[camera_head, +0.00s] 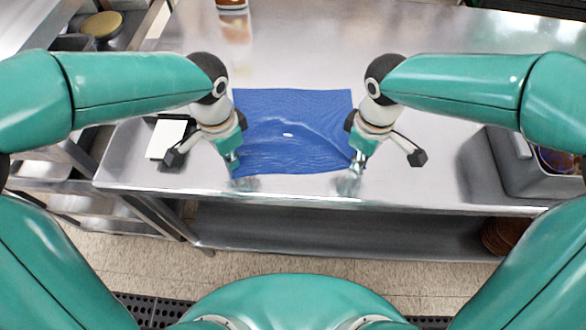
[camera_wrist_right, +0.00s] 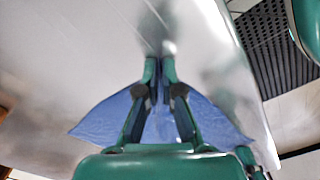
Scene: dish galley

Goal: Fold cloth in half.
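The blue cloth (camera_head: 290,115) lies on the steel table, with a raised wrinkle across its middle and a small pale spot on it. My left gripper (camera_head: 234,166) is at the cloth's front left corner, its fingers close together on the cloth's edge. My right gripper (camera_head: 356,166) is at the front right corner. In the right wrist view my right gripper (camera_wrist_right: 160,72) has its fingers nearly together, with the cloth (camera_wrist_right: 100,122) narrowing up between them. The fingertips of the left gripper are small and partly hidden in the head view.
The steel table (camera_head: 430,185) has free room behind the cloth and on both sides. A white card on a black holder (camera_head: 168,138) is at the left. A grey bin (camera_head: 510,170) stands at the right. A container (camera_head: 232,5) is at the back.

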